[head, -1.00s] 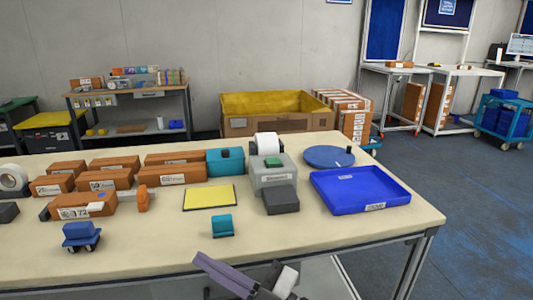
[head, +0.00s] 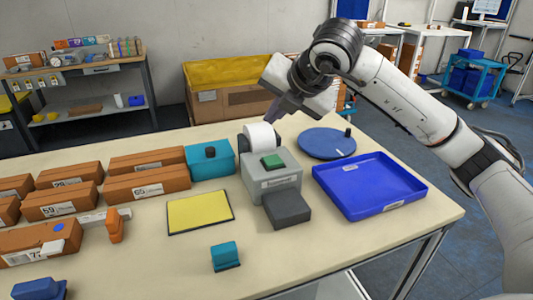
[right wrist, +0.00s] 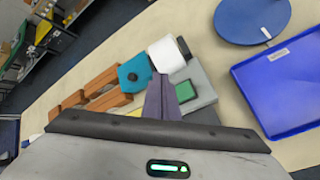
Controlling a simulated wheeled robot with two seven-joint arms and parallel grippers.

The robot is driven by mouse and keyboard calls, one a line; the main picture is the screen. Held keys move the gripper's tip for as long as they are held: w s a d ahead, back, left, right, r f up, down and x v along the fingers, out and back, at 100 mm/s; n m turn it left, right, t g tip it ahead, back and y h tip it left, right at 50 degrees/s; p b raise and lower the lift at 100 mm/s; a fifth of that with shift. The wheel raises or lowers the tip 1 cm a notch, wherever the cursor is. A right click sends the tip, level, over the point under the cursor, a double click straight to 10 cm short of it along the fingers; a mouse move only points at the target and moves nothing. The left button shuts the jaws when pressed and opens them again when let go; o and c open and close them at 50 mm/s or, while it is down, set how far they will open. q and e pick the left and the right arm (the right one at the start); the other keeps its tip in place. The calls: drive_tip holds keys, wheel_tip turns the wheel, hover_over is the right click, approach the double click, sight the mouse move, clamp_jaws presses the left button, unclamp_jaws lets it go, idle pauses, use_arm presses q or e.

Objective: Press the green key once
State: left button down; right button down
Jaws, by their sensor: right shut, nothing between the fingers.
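The green key (head: 272,161) sits on top of a grey box-shaped device (head: 255,183) with a white paper roll (head: 261,138) at its back. My right gripper (head: 273,117) is shut and empty, its purple fingers pointing down above and behind the roll in the head view. In the right wrist view the fingers (right wrist: 161,88) show beside the green key (right wrist: 185,91), with the roll (right wrist: 165,55) just beyond. The fingers look apart from the key. My left gripper is not in view.
A dark grey block (head: 287,208) stands before the device. A blue tray (head: 350,198) and round blue disc (head: 322,144) lie right. A teal box (head: 210,163), yellow pad (head: 200,211) and several brown boxes (head: 148,182) lie left.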

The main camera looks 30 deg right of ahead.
sight(275, 162)
drive_tip(key=shift+d+r, duration=0.3)
drive_tip(key=shift+d, duration=0.15)
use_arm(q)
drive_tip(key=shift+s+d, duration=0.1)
